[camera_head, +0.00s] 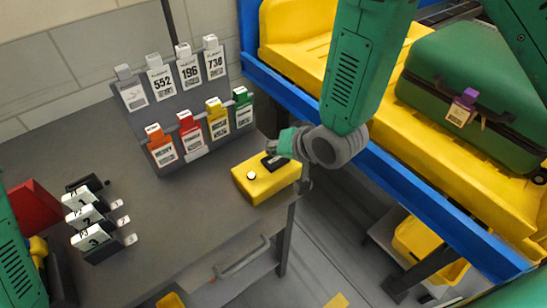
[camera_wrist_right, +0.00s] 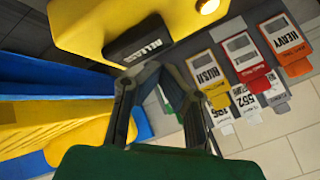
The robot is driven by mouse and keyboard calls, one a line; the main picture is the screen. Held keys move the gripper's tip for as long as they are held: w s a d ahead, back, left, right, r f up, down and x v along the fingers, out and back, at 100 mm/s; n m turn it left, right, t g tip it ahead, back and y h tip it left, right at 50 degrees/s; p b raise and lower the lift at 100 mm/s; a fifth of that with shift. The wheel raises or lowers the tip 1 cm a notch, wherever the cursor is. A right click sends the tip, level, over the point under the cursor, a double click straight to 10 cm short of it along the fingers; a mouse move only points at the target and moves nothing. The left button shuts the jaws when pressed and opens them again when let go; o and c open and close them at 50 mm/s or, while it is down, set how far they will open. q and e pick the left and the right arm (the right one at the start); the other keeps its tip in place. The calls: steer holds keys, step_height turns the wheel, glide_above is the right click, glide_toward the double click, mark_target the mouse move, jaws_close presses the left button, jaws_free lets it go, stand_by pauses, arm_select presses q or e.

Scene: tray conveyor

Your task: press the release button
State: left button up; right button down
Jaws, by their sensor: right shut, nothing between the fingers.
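A yellow box (camera_head: 268,186) sits at the right front corner of the grey table, with a round pale button (camera_head: 251,175) on its top. The box (camera_wrist_right: 205,30) fills the top of the right wrist view, where the button (camera_wrist_right: 207,6) glows at the upper edge. A black plate (camera_wrist_right: 138,40) on the box reads RELEASE. My right gripper (camera_wrist_right: 143,78) is shut and empty, its fingertips close to the plate; I cannot tell if they touch. My left gripper is out of view.
A grey rack (camera_head: 170,110) of white and coloured tags stands behind the box. A yellow conveyor with blue sides (camera_head: 420,195) carries a green suitcase (camera_head: 440,80) on the right.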

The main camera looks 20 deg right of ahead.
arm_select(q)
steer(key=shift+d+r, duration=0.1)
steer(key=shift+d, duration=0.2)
arm_select(e)
steer(key=shift+d, duration=0.35)
steer(key=shift+f, duration=0.1)
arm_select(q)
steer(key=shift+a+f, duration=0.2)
arm_select(e)
steer(key=shift+a+f, duration=0.3)
steer(key=shift+a, duration=0.05)
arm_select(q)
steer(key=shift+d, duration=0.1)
arm_select(e)
steer(key=shift+d+f, duration=0.1)
arm_select(q)
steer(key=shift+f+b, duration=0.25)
steer(key=shift+b, duration=0.15)
arm_select(e)
steer(key=shift+f, duration=0.4)
steer(key=shift+s+r, duration=0.1)
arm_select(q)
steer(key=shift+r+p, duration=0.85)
arm_select(e)
steer(key=shift+d+r, duration=0.15)
steer(key=shift+r, duration=0.65)
